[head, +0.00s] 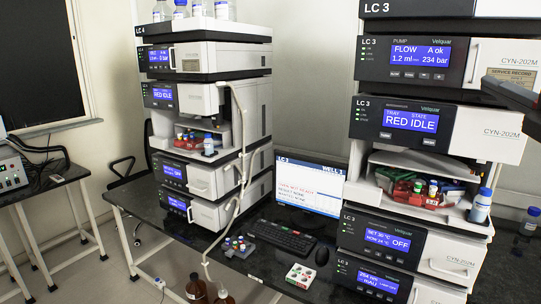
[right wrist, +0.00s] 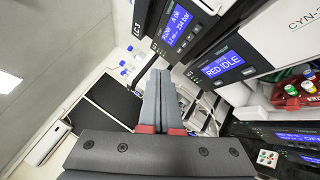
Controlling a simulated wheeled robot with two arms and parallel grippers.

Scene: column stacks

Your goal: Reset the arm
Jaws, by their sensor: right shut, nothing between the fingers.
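My right gripper (head: 512,95) shows at the right edge of the head view, in front of the LC 3 stack (head: 435,128) near its pump and tray modules. In the right wrist view its grey fingers (right wrist: 159,98) are together with nothing between them. My left gripper is in neither view. The LC 3 stack's open bay holds a red vial rack (head: 415,191) with several capped vials, and a blue-capped bottle (head: 481,206) stands at the bay's right. The tray display (head: 410,122) reads RED IDLE.
The LC 4 stack (head: 205,56) stands at left with bottles on top. Between the stacks are a monitor (head: 308,186), a keyboard (head: 282,236), a vial rack (head: 239,246) and a white vial tray (head: 300,276). A bottle (head: 529,222) stands at far right.

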